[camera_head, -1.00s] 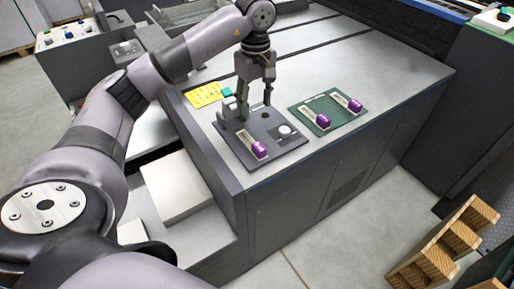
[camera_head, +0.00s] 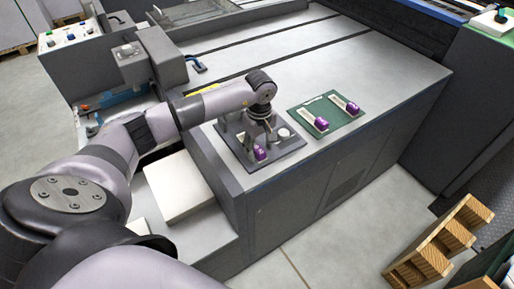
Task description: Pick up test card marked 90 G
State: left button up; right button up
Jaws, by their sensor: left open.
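Three pale cards, each with a purple block at one end, show on the grey press bed. One card (camera_head: 260,154) lies on a dark grey plate (camera_head: 287,152); two more, a left card (camera_head: 320,123) and a right card (camera_head: 351,107), lie on a green mat (camera_head: 333,117). The markings are too small to read, so I cannot tell which is 90 G. My left gripper (camera_head: 259,138) points down, open, low over the dark plate beside the near card. It hides part of that card; I cannot tell if it touches. My right gripper is out of view.
A pale block (camera_head: 178,188) lies lower left, beside the bed. A wooden pallet (camera_head: 440,245) stands on the floor at lower right. The bed behind the green mat is clear.

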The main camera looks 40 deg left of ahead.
pick_arm(q)
jog(key=shift+f, duration=0.7)
jog(key=shift+c, duration=0.5)
grip_shut()
